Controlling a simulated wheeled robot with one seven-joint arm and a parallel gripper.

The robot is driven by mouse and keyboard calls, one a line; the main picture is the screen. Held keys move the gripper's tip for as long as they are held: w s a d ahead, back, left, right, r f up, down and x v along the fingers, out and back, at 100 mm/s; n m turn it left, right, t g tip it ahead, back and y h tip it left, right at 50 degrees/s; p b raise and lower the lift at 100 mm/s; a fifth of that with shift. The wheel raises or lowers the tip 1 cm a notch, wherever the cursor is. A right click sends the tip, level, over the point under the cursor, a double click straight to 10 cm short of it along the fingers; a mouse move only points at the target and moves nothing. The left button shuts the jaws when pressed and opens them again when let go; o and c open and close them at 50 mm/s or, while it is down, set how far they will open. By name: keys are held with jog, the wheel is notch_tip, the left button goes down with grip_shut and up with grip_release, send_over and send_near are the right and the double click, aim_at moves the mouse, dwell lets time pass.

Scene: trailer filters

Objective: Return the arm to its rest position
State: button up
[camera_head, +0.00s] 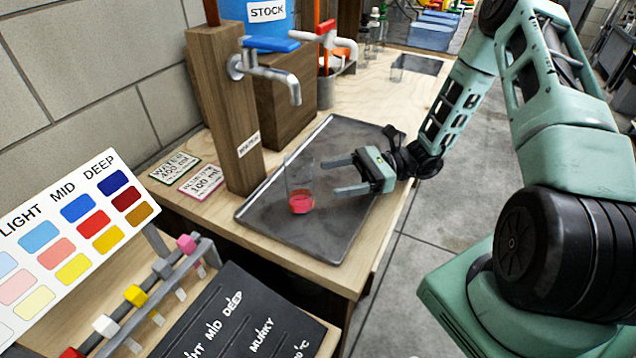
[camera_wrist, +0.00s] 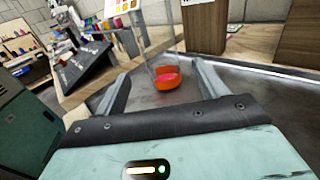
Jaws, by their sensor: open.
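My gripper (camera_head: 341,176) is open over the dark tray in the head view, with its two fingers pointing left. A clear beaker (camera_head: 299,188) with pink-red liquid at the bottom stands on the tray just left of the fingertips. In the wrist view my gripper (camera_wrist: 163,90) shows both fingers spread, and the beaker (camera_wrist: 166,80) appears beyond them, roughly centred between them. Nothing is held. The beaker looks upright and apart from the fingers, though the exact gap is hard to judge. My arm reaches in from the right.
The dark tray (camera_head: 346,226) lies on a wooden bench. A wooden post with a tap (camera_head: 266,74) rises behind the beaker, with a red-handled tap (camera_head: 322,36) farther back. A colour chart (camera_head: 75,235) and black board (camera_head: 235,322) are at front left. Open floor (camera_head: 425,262) lies right of the bench.

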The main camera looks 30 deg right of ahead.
jog(key=shift+s+d, duration=0.1)
jog(key=shift+d, duration=0.55)
